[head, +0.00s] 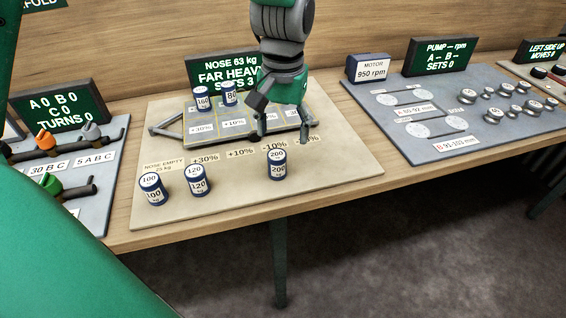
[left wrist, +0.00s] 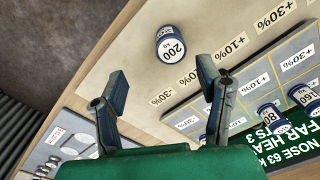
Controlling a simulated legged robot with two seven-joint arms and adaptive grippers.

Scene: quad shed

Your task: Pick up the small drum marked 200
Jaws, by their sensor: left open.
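The small drum marked 200 (head: 277,165) is blue and white and stands upright near the front edge of the beige board, by the -10% label. It also shows in the left wrist view (left wrist: 170,46), beyond my fingertips. My left gripper (head: 282,138) is open and empty, above and behind the drum, over the tray's near edge. Its two fingers (left wrist: 163,82) show apart in the left wrist view, with the drum not between them. My right gripper does not show.
Drums marked 100 (head: 152,190) and 120 (head: 196,180) stand left on the board. Drums marked 160 (head: 202,99) and 80 (head: 229,94) stand on the grey gridded tray (head: 222,139). A sign reading FAR HEAVY (head: 222,73) stands behind. Bare board lies right of the 200 drum.

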